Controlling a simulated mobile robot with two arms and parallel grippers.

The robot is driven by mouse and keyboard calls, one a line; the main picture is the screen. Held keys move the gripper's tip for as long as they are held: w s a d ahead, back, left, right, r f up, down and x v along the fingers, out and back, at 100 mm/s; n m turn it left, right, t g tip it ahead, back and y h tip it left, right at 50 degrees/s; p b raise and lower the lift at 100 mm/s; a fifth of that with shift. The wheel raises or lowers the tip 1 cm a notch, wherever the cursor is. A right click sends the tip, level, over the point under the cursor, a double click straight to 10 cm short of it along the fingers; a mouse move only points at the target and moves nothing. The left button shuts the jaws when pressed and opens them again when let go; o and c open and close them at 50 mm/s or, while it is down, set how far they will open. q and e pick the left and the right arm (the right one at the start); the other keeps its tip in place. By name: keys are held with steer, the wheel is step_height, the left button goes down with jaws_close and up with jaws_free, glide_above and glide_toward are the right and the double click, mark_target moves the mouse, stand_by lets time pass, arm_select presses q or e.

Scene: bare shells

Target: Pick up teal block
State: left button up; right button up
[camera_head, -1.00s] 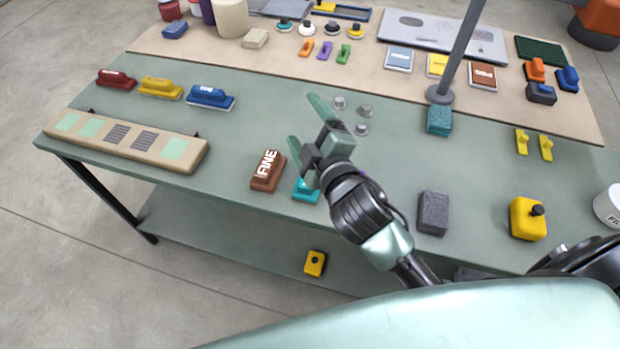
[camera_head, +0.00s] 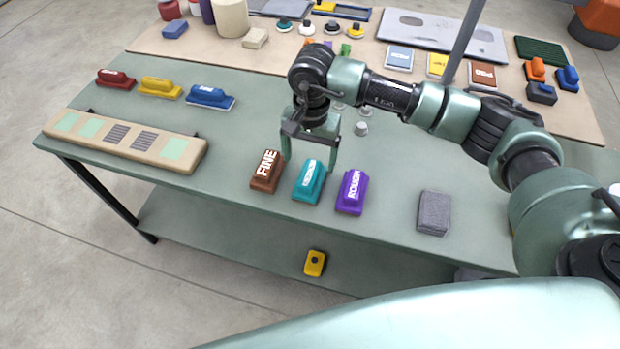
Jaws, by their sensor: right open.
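The teal block (camera_head: 309,183) lies on the green table top near its front edge, with white lettering on it. It sits between a brown block marked FINE (camera_head: 267,171) on its left and a purple block marked ROUGH (camera_head: 351,192) on its right. My right gripper (camera_head: 309,166) is open and points down over the teal block, its two fingers spread to either side of the block's far part. I cannot tell whether the fingers touch it. My left gripper is not in view.
A grey block (camera_head: 433,212) lies to the right on the table. A beige board with patches (camera_head: 125,139) lies at the left. Red, yellow and blue (camera_head: 210,97) blocks stand behind it. A yellow block (camera_head: 315,263) rests on the lower shelf (camera_head: 240,240).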

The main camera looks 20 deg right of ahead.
mark_target(310, 173)
steer(key=shift+d+f, duration=0.15)
steer(key=shift+d, duration=0.25)
steer(key=f+p, duration=0.1)
steer(key=f, duration=0.1)
steer(key=f+p, duration=0.1)
steer(key=f, duration=0.1)
steer(key=f+p, duration=0.1)
steer(key=f, duration=0.1)
steer(key=shift+a+f+p, duration=0.15)
steer(key=shift+a+p, duration=0.15)
steer(key=shift+a, duration=0.1)
steer(key=shift+f, duration=0.5)
steer(key=c, duration=1.6)
